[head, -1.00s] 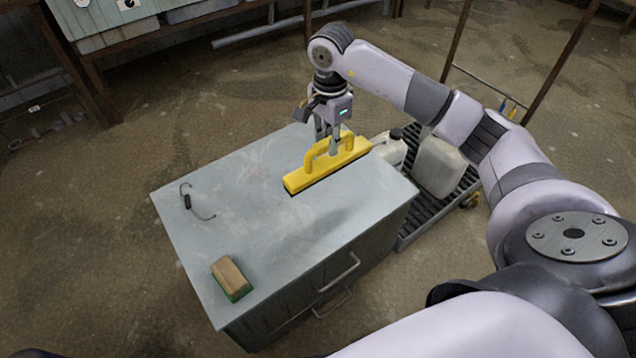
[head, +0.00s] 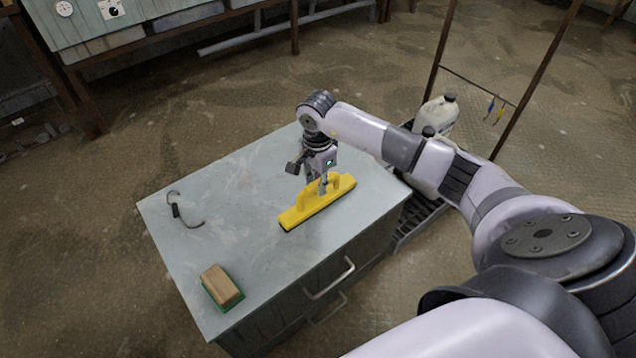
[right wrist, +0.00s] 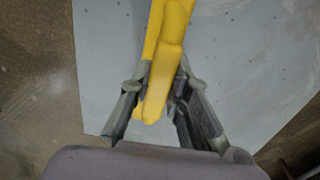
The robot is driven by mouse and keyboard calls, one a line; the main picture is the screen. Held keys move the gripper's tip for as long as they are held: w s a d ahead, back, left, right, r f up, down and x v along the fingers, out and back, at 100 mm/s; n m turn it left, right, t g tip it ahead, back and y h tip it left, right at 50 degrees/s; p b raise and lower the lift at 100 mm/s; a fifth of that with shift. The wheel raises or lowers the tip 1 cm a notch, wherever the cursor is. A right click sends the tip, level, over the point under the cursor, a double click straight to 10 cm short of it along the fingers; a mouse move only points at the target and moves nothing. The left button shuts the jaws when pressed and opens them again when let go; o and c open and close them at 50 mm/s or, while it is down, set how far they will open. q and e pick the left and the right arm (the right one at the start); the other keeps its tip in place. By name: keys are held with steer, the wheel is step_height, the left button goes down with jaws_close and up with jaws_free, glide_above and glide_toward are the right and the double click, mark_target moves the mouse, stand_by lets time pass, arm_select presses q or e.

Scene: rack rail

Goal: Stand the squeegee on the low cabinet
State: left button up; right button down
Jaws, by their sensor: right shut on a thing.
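The yellow squeegee (head: 296,217) has a loop handle and a dark edge along its underside. It is level, long side slanting up to the right, at the top of the low cabinet (head: 240,185). I cannot tell whether its edge touches the surface or is slightly above it. My right gripper (head: 323,187) is shut on the squeegee's handle from above. In the right wrist view the yellow handle (right wrist: 168,55) lies between the two fingers, with the grey cabinet top behind it. My left gripper is not in view.
A wood-backed brush or block (head: 221,285) lies at the cabinet's near left corner. A dark hook-like item (head: 180,210) lies near the left edge. A white jug (head: 437,118) stands on a slatted cart behind my right arm. The top's middle left is clear.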

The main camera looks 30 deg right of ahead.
steer(key=c, duration=1.5)
jaws_free()
steer(key=shift+f, duration=0.1)
